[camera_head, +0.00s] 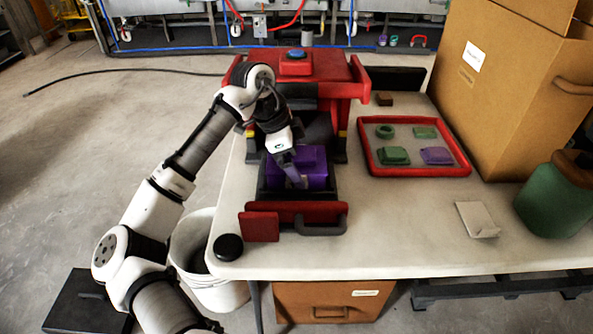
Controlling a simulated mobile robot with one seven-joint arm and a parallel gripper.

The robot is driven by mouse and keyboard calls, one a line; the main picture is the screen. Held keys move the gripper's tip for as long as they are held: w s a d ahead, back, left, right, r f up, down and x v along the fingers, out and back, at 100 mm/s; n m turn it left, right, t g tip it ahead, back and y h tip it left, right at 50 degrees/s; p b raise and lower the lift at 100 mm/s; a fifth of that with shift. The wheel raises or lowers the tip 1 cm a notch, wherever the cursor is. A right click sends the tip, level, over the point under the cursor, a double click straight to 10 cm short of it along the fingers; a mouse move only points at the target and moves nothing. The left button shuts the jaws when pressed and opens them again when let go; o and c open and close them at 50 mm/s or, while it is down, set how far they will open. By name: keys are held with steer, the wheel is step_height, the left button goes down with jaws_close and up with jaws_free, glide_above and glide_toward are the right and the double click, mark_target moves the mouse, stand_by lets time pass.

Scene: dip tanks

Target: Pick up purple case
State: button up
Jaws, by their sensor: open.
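A purple case (313,168) sits in the open dark drawer (263,184) of a red and black machine on the white table. My gripper (294,177) points down at the left part of the case, with its fingers in front of it. The jaws are open. I cannot tell whether the fingers touch the case or reach around part of it. My arm and gripper hide some of the case's left and upper parts.
The red machine (340,75) stands behind the drawer, its red front and dark handle (322,230) facing forward. A red tray (418,172) with several small green and purple pieces lies to the right. A cardboard box (505,110) and a green jar (553,212) stand farther right.

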steer(key=c, duration=0.7)
steer(key=shift+c, duration=0.3)
steer(key=shift+r, duration=0.15)
